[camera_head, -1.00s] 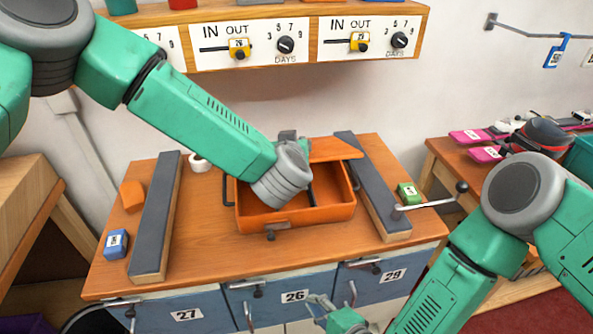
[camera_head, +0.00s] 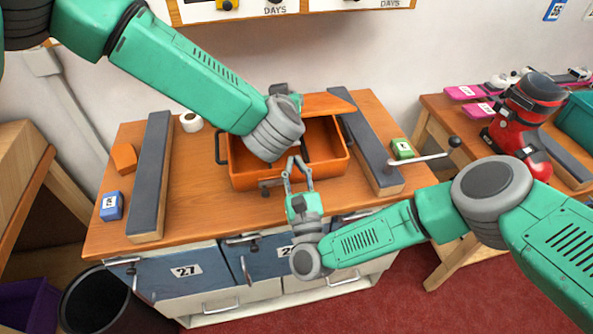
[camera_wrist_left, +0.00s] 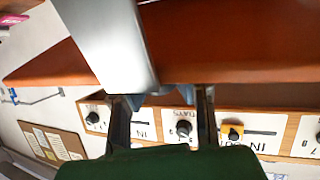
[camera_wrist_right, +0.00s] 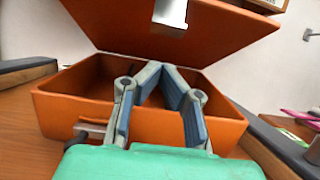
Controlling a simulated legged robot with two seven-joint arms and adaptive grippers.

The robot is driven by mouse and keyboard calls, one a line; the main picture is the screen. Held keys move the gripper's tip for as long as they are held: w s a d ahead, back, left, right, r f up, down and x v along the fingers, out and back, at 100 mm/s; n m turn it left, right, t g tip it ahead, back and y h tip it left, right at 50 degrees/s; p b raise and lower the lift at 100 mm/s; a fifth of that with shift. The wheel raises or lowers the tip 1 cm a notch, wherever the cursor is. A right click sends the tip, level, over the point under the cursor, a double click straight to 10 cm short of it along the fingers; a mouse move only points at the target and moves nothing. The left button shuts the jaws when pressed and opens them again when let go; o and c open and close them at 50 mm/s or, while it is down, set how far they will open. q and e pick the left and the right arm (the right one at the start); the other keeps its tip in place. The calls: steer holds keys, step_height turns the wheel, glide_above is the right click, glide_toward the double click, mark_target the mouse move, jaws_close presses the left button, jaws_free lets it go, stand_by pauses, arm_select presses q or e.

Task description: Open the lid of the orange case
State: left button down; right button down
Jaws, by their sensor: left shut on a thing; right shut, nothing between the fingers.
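The orange case (camera_head: 318,172) stands on the bench with its lid (camera_head: 325,103) raised at the back. In the right wrist view the lid (camera_wrist_right: 235,35) leans up and the hollow inside shows. A metal plate (camera_wrist_right: 171,12) is on the lid. My left gripper (camera_wrist_left: 162,100) is shut on the lid's edge by the metal plate (camera_wrist_left: 105,42); in the head view my left wrist hides most of it. My right gripper (camera_head: 296,162) is shut and empty, at the front wall of the case; its fingertips also show in the right wrist view (camera_wrist_right: 160,72).
Two dark-topped rails (camera_head: 152,175) (camera_head: 368,145) flank the case. A crank handle (camera_head: 425,158) sticks out at right. An orange block (camera_head: 124,157), a blue block (camera_head: 111,206), a white roll (camera_head: 190,122) and a green block (camera_head: 402,149) lie on the bench (camera_head: 205,205).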

arm_select(q)
steer(key=shift+r, duration=0.1)
arm_select(e)
steer(key=w+a+r, duration=0.2)
steer(key=w+r, duration=0.3)
steer(key=w, duration=0.1)
steer(key=shift+r, duration=0.25)
steer(key=shift+w+r, duration=0.25)
steer(key=shift+r, duration=0.5)
arm_select(q)
steer(key=c, duration=1.3)
jaws_free()
steer(key=shift+f, duration=0.2)
steer(key=shift+o, duration=0.2)
steer(key=shift+s, duration=0.2)
